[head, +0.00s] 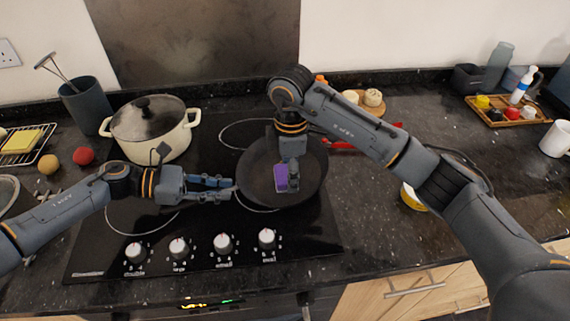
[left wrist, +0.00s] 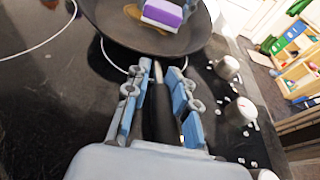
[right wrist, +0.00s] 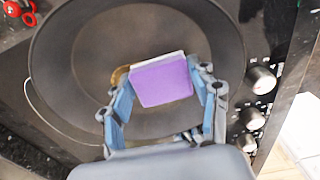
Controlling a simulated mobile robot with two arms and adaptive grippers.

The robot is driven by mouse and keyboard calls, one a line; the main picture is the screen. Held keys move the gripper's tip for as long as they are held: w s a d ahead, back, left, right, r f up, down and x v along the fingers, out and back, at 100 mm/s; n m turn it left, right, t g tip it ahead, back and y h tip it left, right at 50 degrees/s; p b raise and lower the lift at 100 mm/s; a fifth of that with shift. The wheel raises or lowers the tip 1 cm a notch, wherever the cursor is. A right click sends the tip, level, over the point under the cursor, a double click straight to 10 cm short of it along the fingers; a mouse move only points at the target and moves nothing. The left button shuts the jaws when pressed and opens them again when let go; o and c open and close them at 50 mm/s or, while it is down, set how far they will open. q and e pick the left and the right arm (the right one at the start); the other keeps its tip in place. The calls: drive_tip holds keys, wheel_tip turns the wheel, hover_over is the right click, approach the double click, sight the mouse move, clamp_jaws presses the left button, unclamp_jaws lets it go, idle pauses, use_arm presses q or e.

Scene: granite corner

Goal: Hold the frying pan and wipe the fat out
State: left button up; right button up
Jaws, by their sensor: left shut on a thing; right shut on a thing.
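The dark frying pan (head: 312,172) sits on the black hob. My left gripper (head: 222,188) is shut on its handle; the left wrist view shows the black handle (left wrist: 164,118) between the fingers. My right gripper (head: 289,184) is shut on a purple and white sponge (head: 281,176), over the inside of the pan. The sponge also shows between the fingers in the right wrist view (right wrist: 163,82). A brownish patch of fat (right wrist: 119,75) shows at the sponge's left edge there. Whether the sponge touches the pan bottom is hard to tell.
A cream lidded pot (head: 150,128) stands on the hob behind my left gripper. Hob knobs (head: 222,243) line the front edge. A red object (head: 340,144) lies right of the pan, partly behind my right arm. The counter at the right has free room.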

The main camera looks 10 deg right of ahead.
sight(281, 164)
drive_tip(key=shift+w+a, duration=0.15)
drive_tip(key=shift+a, duration=0.2)
drive_tip(key=shift+w+a+f, duration=0.1)
drive_tip(key=shift+w+a, duration=0.2)
drive_tip(key=shift+w, duration=0.45)
drive_tip(key=shift+w+a+f, duration=0.1)
drive_tip(key=shift+w+a, duration=0.15)
drive_tip(key=shift+w, duration=0.45)
drive_tip(key=shift+s+d, duration=0.1)
drive_tip(key=shift+s, duration=0.1)
drive_tip(key=s, duration=0.1)
drive_tip(key=s+d, duration=0.1)
drive_tip(key=s, duration=0.1)
drive_tip(key=shift+d+r, duration=0.1)
drive_tip(key=shift+r, duration=4)
